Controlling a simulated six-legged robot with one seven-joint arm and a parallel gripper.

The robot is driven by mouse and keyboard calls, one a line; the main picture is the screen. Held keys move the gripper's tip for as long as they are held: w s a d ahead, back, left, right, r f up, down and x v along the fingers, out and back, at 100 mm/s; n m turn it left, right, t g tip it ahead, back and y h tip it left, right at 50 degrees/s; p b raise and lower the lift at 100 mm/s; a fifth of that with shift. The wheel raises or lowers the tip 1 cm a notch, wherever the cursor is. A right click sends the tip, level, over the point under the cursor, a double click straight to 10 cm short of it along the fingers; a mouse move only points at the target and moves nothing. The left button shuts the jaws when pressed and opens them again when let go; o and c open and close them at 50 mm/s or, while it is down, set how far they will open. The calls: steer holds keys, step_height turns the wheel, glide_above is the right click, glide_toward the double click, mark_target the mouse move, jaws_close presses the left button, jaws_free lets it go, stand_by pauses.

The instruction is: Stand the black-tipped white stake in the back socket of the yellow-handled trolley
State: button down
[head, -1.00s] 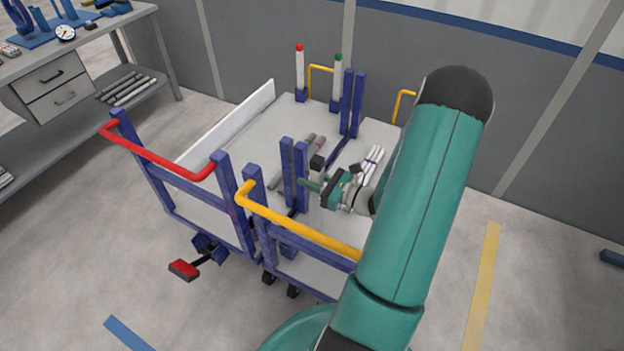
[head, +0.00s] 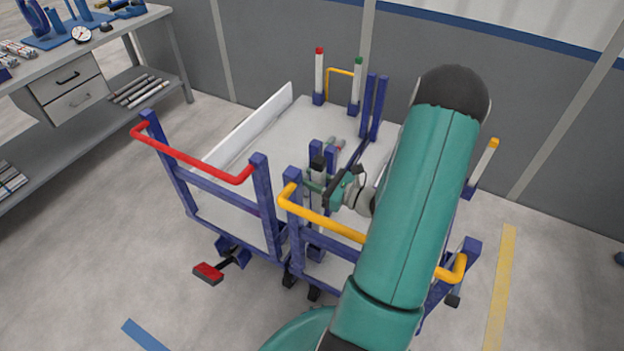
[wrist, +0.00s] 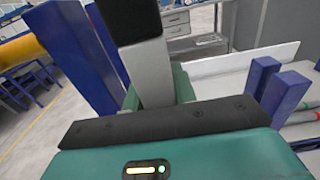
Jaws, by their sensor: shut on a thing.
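The black-tipped white stake (head: 318,178) is upright in my gripper (head: 321,187), which is shut around it below the black tip. It also shows in the wrist view (wrist: 148,70), between the jaws (wrist: 160,95). The yellow-handled trolley (head: 330,227) stands in front of me, its near handle crossing in front of the stake. A blue socket block (head: 317,246) shows low behind that handle, roughly in line below the stake. The stake's lower end is partly hidden by the handle, so I cannot tell whether it is in the socket.
A red-handled trolley (head: 195,160) stands close on the left. Blue posts (head: 374,105) rise behind the stake. Red-tipped (head: 319,75), green-tipped (head: 357,85) and orange-tipped (head: 484,160) stakes stand upright. A workbench (head: 100,50) is at far left. Floor is open at front left.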

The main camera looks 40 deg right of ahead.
step_height(320, 180, down, 15)
steer(key=shift+w, duration=0.15)
stand_by(1.9)
steer(key=shift+r, duration=0.1)
steer(key=c, duration=1)
jaws_free()
steer(key=shift+c, duration=0.2)
steer(key=v, duration=1.3)
steer(key=shift+s+d, duration=0.25)
steer(key=shift+s, duration=0.1)
